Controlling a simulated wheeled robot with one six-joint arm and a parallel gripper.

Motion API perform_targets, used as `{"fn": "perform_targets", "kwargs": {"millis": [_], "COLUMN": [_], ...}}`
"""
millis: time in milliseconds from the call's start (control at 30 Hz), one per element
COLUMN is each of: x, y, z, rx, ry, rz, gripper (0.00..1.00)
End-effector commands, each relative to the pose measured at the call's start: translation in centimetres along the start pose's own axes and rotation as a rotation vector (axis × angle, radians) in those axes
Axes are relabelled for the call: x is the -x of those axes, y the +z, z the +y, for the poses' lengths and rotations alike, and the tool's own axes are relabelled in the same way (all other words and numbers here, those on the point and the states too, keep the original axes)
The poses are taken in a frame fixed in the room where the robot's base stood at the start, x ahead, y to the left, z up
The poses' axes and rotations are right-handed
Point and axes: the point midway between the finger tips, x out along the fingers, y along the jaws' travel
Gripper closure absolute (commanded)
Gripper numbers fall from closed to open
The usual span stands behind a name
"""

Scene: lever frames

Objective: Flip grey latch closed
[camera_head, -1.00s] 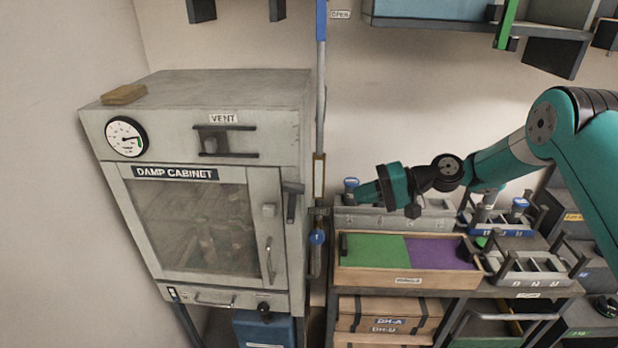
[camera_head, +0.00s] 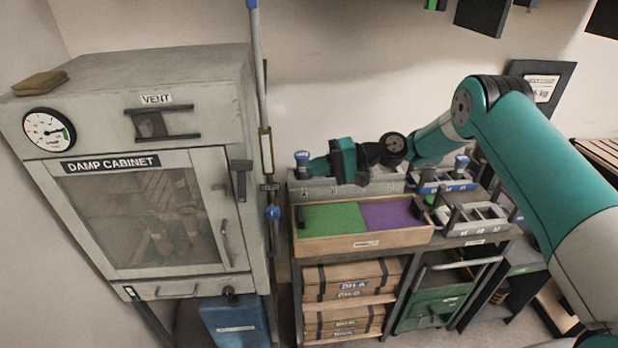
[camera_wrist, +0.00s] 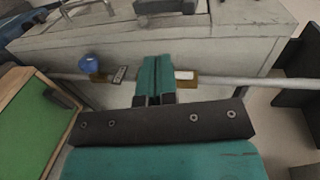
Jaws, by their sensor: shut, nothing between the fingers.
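The grey damp cabinet (camera_head: 190,105) stands at the left in the head view. A dark grey latch (camera_head: 241,178) hangs roughly upright at the right edge of its front, beside the door (camera_head: 140,215). My gripper (camera_head: 311,168) is right of the cabinet, beyond the upright pipe (camera_head: 258,80), its teal fingers pointing left and clear of the latch. In the wrist view my gripper (camera_wrist: 156,80) has its fingers together and empty, in front of the pipe (camera_wrist: 240,82) and the cabinet's side (camera_wrist: 235,40). I cannot make out the latch surely in the wrist view.
A blue knob (camera_head: 272,212) and a brass-coloured bracket (camera_head: 265,143) sit on the pipe, between gripper and cabinet. A wooden tray with green and purple pads (camera_head: 365,243) lies below my gripper. Racks (camera_head: 470,218) stand to the right.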

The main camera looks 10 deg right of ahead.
Motion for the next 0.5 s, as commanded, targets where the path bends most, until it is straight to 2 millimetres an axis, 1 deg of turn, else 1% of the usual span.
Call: {"fn": "perform_targets", "kwargs": {"millis": [33,500], "x": [-0.4,-2.0], "y": [0.0,0.3], "z": [0.8,0.8], "rx": [0.003,0.003], "ry": [0.0,-0.001], "rz": [-0.001,-0.001], "gripper": [1.0,1.0]}}
